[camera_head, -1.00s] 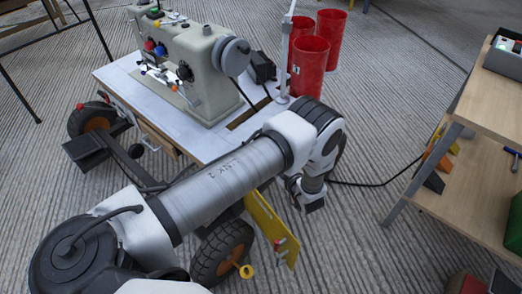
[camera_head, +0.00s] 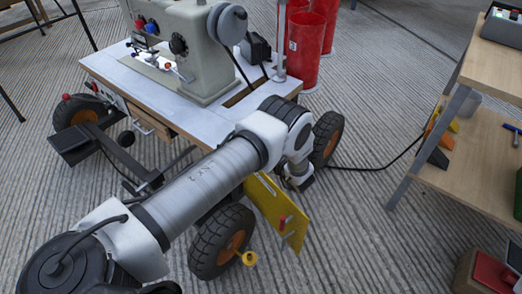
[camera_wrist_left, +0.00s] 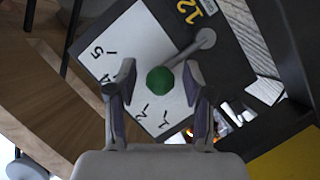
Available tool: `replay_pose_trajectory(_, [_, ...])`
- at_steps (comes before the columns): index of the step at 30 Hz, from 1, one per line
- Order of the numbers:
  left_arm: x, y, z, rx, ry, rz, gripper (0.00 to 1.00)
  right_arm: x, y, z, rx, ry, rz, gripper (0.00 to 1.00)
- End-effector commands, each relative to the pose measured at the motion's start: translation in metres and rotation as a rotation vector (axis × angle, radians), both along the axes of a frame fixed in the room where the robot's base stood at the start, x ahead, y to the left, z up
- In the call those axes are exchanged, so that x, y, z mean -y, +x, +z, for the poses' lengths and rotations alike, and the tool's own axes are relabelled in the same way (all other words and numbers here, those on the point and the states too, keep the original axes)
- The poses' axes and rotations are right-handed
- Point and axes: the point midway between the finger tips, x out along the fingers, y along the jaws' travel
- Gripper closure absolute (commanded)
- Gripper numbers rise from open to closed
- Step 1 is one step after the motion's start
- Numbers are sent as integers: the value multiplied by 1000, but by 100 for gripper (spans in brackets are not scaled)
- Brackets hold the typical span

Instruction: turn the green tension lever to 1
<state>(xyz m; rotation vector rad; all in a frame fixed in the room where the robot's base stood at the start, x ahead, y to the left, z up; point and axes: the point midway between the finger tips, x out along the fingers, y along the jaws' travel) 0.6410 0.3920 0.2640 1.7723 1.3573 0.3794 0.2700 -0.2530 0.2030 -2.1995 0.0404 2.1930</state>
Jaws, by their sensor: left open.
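The green lever knob (camera_wrist_left: 160,80) is in the middle of the left wrist view. Its grey lever arm (camera_wrist_left: 183,58) runs up and right to a pivot. It lies over a white dial plate (camera_wrist_left: 130,40) with black numbers; 5, 2 and 1 can be read. The knob points toward the lower left, nearer 2 than 5; the exact mark is unclear. My left gripper (camera_wrist_left: 158,75) is open, one finger on each side of the knob, with gaps visible. In the head view the left arm's wrist hides the gripper and lever. My right gripper is not in view.
A sewing machine (camera_head: 190,45) stands on a wheeled table (camera_head: 130,80). A yellow panel (camera_head: 268,205) is by the wrist, above a wheel (camera_head: 218,242). Red bins (camera_head: 308,45) stand behind. A wooden shelf (camera_head: 460,195) is at the right, with a cable on the floor before it.

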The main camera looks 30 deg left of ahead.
Motion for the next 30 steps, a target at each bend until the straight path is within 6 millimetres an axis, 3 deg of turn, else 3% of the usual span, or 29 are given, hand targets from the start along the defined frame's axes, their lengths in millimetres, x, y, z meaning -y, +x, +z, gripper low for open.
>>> replay_pose_trajectory(1, [0, 0, 0, 0, 0, 0, 56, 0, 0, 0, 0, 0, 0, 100])
replay_pose_trajectory(5, [0, 0, 0, 0, 0, 0, 100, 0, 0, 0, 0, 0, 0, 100])
replay_pose_trajectory(20, [0, -5, 0, 59, -5, 1, 100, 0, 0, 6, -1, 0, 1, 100])
replay_pose_trajectory(30, [-2, -26, 0, 286, -22, 1, 100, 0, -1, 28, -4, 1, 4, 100])
